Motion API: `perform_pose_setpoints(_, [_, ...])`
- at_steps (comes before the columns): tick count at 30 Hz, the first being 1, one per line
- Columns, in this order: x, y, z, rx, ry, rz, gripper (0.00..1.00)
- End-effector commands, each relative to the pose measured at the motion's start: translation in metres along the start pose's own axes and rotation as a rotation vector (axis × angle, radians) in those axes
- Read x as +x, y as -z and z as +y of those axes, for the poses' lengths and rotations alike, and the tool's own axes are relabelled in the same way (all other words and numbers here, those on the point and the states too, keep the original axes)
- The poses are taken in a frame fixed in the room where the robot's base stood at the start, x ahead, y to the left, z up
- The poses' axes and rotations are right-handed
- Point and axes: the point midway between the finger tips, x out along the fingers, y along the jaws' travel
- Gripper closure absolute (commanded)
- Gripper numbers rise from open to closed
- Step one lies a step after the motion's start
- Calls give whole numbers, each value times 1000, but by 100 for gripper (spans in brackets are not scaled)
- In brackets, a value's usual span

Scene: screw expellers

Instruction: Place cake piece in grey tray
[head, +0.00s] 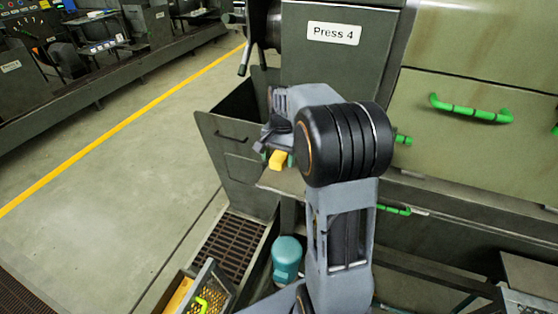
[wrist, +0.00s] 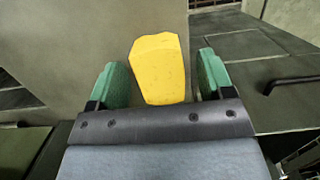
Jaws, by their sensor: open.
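The yellow cake piece (wrist: 158,68) is a chunky block that shows between my two green fingertips in the wrist view. In the head view the cake piece (head: 278,159) is at my gripper (head: 273,152), above a grey ledge (head: 284,183) under Press 4. My gripper is open around the piece; I cannot tell whether the piece rests on a surface. My arm hides part of this area. I cannot make out for certain which surface is the grey tray.
The grey Press 4 housing (head: 335,65) stands behind my arm, with a dark side panel (head: 238,165) to the left. Green handles (head: 470,110) stick out at right. A floor grate (head: 228,245) and a teal motor (head: 287,255) are below. Open floor (head: 130,170) lies left.

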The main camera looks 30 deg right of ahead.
Motion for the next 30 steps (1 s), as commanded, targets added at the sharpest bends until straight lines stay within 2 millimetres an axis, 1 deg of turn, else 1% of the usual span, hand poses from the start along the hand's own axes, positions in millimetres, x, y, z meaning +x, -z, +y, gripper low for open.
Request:
perform_pose_setpoints(8, [2, 0, 0, -1, 0, 0, 27])
perform_pose_setpoints(24, [2, 0, 0, -1, 0, 0, 78])
perform_pose_setpoints(25, [2, 0, 0, -1, 0, 0, 79])
perform_pose_setpoints(26, [2, 0, 0, -1, 0, 0, 83])
perform_pose_setpoints(30, [2, 0, 0, -1, 0, 0, 83])
